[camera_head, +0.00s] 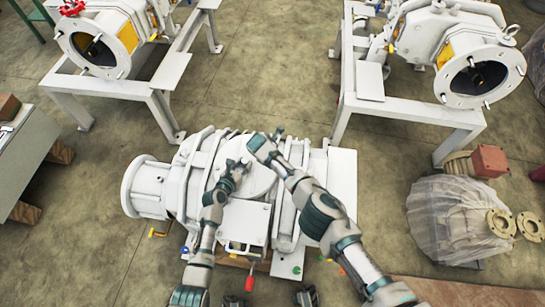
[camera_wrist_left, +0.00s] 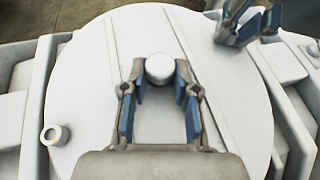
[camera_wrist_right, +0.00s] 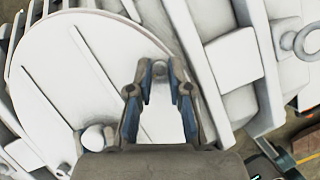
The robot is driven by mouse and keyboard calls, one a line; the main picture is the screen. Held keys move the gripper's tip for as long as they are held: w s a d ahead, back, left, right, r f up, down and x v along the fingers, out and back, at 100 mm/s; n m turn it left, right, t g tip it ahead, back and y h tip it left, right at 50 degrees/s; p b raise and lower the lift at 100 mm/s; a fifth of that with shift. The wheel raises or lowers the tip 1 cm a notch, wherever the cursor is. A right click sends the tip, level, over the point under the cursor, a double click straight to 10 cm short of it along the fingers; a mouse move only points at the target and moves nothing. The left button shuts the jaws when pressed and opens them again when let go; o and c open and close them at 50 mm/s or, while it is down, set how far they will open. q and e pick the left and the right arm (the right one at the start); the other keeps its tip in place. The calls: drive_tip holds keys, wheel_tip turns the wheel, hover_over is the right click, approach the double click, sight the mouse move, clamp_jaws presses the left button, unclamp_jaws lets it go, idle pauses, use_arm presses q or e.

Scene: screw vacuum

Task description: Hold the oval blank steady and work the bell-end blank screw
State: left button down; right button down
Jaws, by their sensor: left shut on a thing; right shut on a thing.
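The oval blank (camera_wrist_left: 100,85) is a large pale disc on top of the white pump, also in the right wrist view (camera_wrist_right: 60,85). My left gripper (camera_head: 243,166) has its fingers around a short white round stub (camera_wrist_left: 159,68) that stands on the disc; the stub also shows in the right wrist view (camera_wrist_right: 97,137). My right gripper (camera_head: 262,147) is at the disc's far right rim, its fingertips closed on a small pale piece (camera_wrist_right: 160,70), which I take for the bell-end blank screw. It is mostly hidden by the fingers. My right fingertips also show in the left wrist view (camera_wrist_left: 246,22).
A flanged pipe end (camera_head: 143,187) juts left from the pump. Two framed pumps (camera_head: 105,40) (camera_head: 480,75) stand behind. A plastic-wrapped unit (camera_head: 450,215) is right. Bare floor lies between.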

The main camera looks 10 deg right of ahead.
drive_tip(key=shift+a, duration=0.1)
drive_tip(key=c, duration=1.1)
unclamp_jaws()
drive_tip(key=shift+s, duration=0.1)
drive_tip(key=v, duration=1.2)
